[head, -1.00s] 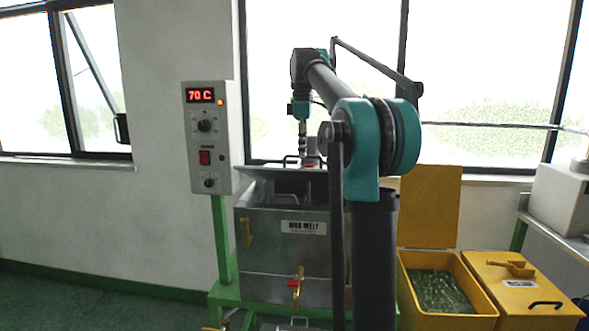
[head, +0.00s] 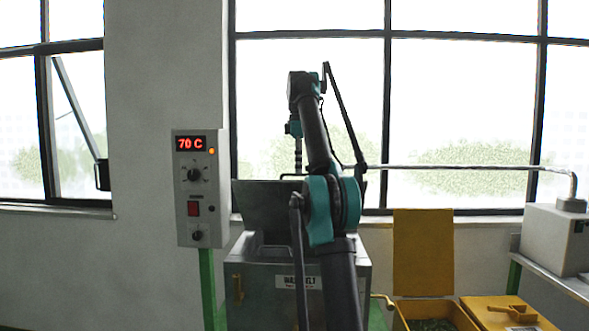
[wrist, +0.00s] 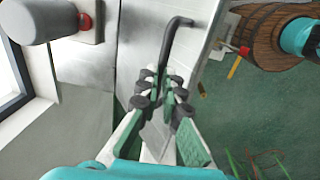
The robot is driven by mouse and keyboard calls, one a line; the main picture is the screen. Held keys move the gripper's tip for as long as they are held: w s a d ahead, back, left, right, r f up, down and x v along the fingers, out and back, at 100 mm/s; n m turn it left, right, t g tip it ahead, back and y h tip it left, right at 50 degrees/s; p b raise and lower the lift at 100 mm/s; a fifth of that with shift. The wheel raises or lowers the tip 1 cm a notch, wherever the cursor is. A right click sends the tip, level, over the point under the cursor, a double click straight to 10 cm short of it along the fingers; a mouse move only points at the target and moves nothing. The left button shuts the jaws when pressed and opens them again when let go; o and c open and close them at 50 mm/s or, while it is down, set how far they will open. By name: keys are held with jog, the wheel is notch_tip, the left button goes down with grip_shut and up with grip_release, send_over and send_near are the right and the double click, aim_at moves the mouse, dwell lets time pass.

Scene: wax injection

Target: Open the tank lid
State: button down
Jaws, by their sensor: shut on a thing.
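The metal wax tank (head: 258,285) stands behind my arm, with a label on its front. Its lid (head: 255,205) is tilted up steeply, showing as a dark upright panel above the tank. My gripper (head: 297,170) is at the lid's upper edge, partly hidden behind the lid and arm. In the wrist view my gripper (wrist: 163,75) is shut on the black bent lid handle (wrist: 177,30), which rises from the pale lid surface (wrist: 195,60). The tank's inside is mostly hidden by my arm.
A control box (head: 196,220) reading 70 C stands on a green post left of the tank. Yellow bins (head: 440,313) stand to the right, one with its lid raised. A shelf (head: 560,285) with a white machine (head: 553,240) is at far right. Windows are behind.

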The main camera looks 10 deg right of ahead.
jog(key=shift+w+d+f, duration=0.2)
jog(key=shift+w, duration=0.2)
jog(key=shift+w+d+f, duration=0.15)
jog(key=shift+w+d, duration=0.05)
jog(key=shift+w, duration=0.15)
jog(key=c, duration=1.4)
grip_release()
jog(key=shift+w+d+f, duration=0.1)
jog(key=shift+w+f, duration=0.15)
jog(key=shift+w, duration=0.1)
jog(key=shift+s, duration=0.1)
jog(key=shift+c, duration=0.4)
